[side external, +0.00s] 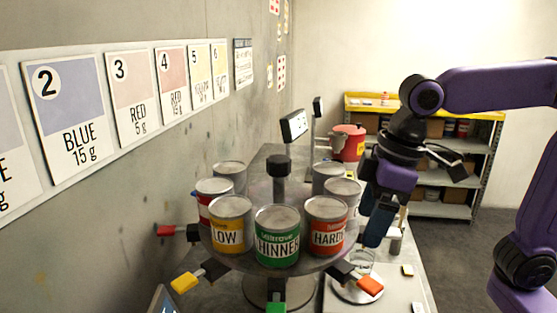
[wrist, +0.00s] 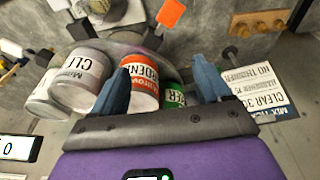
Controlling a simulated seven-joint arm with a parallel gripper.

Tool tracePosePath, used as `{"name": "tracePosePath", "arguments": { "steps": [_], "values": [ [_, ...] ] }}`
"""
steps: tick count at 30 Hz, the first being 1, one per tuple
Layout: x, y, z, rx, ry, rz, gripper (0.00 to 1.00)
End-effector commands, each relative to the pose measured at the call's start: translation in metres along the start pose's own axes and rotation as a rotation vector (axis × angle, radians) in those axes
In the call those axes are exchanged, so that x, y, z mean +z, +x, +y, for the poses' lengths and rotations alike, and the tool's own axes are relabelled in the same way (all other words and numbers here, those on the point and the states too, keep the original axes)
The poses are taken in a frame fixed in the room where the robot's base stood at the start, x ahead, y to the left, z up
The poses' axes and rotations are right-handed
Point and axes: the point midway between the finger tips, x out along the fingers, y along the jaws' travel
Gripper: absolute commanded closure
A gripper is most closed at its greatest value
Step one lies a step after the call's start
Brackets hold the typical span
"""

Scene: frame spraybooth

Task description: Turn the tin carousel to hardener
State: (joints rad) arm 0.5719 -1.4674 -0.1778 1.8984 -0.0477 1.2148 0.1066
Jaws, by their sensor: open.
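The tin carousel (side external: 215,243) is a round grey turntable with several labelled tins and coloured paddles around its rim. The orange-red hardener tin (side external: 327,225) stands at its front right, beside the green thinner tin (side external: 277,236) and the yellow-labelled tin (side external: 229,225). An orange paddle (side external: 370,285) sticks out below the hardener tin; an orange paddle (wrist: 170,13) also shows at the top of the wrist view. My gripper (side external: 376,232) is open, pointing down just right of the hardener tin. In the wrist view, the hardener tin (wrist: 146,88) shows between my fingers; contact cannot be told.
A glass beaker (side external: 360,263) stands on a round plate right of the carousel, below my gripper. Yellow (side external: 187,283) and red (side external: 165,230) paddles stick out at left. A red pot (side external: 348,142) stands behind. The wall with colour cards (side external: 68,105) runs along the left.

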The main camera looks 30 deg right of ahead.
Motion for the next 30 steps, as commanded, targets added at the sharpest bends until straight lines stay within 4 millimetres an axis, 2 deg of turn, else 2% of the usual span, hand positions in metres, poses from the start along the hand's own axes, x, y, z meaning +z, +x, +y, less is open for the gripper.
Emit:
{"name": "tracePosePath", "arguments": {
  "steps": [1, 6, 9, 15, 22, 27, 30],
  "values": [
    [-0.019, -0.01, 0.006, 0.009, 0.033, 0.013, 0.23],
    [-0.07, -0.045, 0.03, 0.045, 0.158, 0.048, 0.23],
    [-0.096, -0.066, 0.046, 0.067, 0.238, 0.07, 0.23],
    [-0.135, -0.107, 0.076, 0.111, 0.402, 0.113, 0.23],
    [-0.155, -0.142, 0.102, 0.151, 0.556, 0.155, 0.23],
    [-0.158, -0.153, 0.108, 0.162, 0.604, 0.167, 0.23],
    [-0.158, -0.152, 0.11, 0.164, 0.611, 0.167, 0.23]
  ]
}}
